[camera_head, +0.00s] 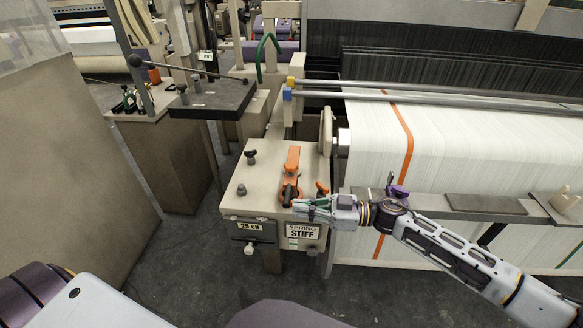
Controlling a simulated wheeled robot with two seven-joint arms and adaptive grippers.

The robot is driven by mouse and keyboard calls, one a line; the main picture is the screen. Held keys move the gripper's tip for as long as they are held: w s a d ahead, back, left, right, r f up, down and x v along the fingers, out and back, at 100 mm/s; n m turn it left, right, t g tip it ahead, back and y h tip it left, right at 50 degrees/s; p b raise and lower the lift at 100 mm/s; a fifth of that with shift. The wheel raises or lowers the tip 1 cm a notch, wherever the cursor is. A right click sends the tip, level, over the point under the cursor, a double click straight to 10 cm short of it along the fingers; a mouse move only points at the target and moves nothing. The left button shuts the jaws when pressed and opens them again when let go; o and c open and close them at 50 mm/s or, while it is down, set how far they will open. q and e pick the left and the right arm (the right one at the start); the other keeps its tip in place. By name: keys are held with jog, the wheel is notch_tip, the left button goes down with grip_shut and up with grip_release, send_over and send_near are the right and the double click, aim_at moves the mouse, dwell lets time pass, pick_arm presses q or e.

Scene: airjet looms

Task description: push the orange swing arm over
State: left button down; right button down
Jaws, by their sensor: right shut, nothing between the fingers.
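The orange swing arm (292,161) stands on top of the beige machine box, its orange body pointing away from me. A dark rounded part (288,193) is at its near end. My right gripper (298,206) is shut and empty. It reaches in from the right over the box's front edge, with its fingertips close beside the dark near end. I cannot tell whether they touch it. My left gripper is out of view.
The box front carries a "SPRING STIFF" label (303,232) and a "25 cN" label (249,226). A black knob (250,157) and a small orange-and-black lever (322,188) flank the swing arm. White warp sheet (450,150) and metal rods lie to the right. A dark tray (214,98) stands back left.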

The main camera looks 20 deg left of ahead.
jog(key=shift+p+v, duration=0.75)
jog(key=shift+v, duration=1.3)
notch_tip(320, 180, up, 10)
dwell(0.6)
